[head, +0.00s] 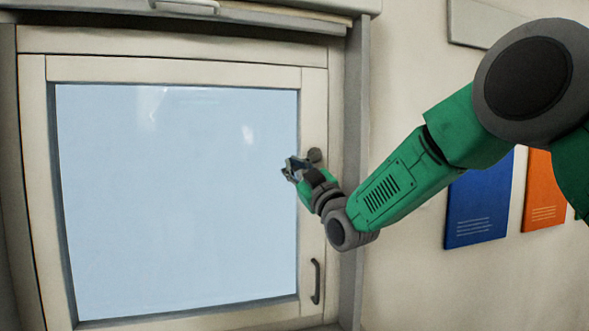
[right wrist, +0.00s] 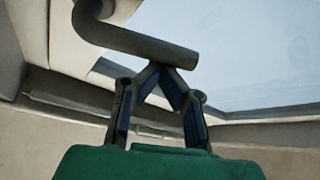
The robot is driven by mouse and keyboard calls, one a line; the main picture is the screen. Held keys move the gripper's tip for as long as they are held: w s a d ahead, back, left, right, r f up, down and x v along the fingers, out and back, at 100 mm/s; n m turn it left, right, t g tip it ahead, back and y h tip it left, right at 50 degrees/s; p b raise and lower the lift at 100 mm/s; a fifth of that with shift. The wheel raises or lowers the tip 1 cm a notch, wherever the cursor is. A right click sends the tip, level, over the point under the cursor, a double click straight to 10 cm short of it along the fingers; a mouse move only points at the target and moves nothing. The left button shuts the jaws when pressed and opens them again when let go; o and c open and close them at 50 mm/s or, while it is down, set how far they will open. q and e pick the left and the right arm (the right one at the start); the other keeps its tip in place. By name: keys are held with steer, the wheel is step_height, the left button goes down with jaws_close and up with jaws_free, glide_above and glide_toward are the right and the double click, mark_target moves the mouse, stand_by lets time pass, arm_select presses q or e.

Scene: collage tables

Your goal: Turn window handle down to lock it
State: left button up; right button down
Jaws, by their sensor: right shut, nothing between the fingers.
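The window (head: 180,200) has a pale frame and a light blue pane. A grey round window handle base (head: 315,155) sits on the right side of the frame; the rest of the handle is largely hidden by my gripper. My right gripper (head: 287,168) is at this handle. In the right wrist view the bent grey handle bar (right wrist: 140,42) runs across the top, just beyond the fingertips of my right gripper (right wrist: 163,68). The fingertips meet with nothing between them; I cannot tell whether they touch the bar. My left gripper is not in view.
A dark pull handle (head: 315,281) is lower on the right side of the frame. Blue (head: 479,205) and orange (head: 545,190) panels hang on the wall at the right. A raised ledge (head: 190,8) runs above the window.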

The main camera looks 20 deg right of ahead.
steer(key=n, duration=0.1)
steer(key=d+f+n+g+y+b, duration=0.1)
steer(key=f+n, duration=0.1)
steer(key=n, duration=0.1)
steer(key=shift+w+d+f+g+y+b, duration=0.2)
steer(key=shift+w+g+y+b, duration=0.1)
steer(key=shift+g+y+b, duration=0.1)
steer(key=d+f+n+g, duration=0.1)
steer(key=n, duration=0.2)
steer(key=d+f+n+g+b, duration=0.1)
steer(key=n+g, duration=0.1)
steer(key=n, duration=0.1)
steer(key=d+n+g, duration=0.1)
steer(key=d+n, duration=0.1)
steer(key=n, duration=0.1)
steer(key=shift+s+f+g+y, duration=0.15)
steer(key=shift+f+g+y, duration=0.15)
steer(key=shift+f+y, duration=0.1)
steer(key=shift+d, duration=0.25)
stand_by(0.3)
stand_by(0.4)
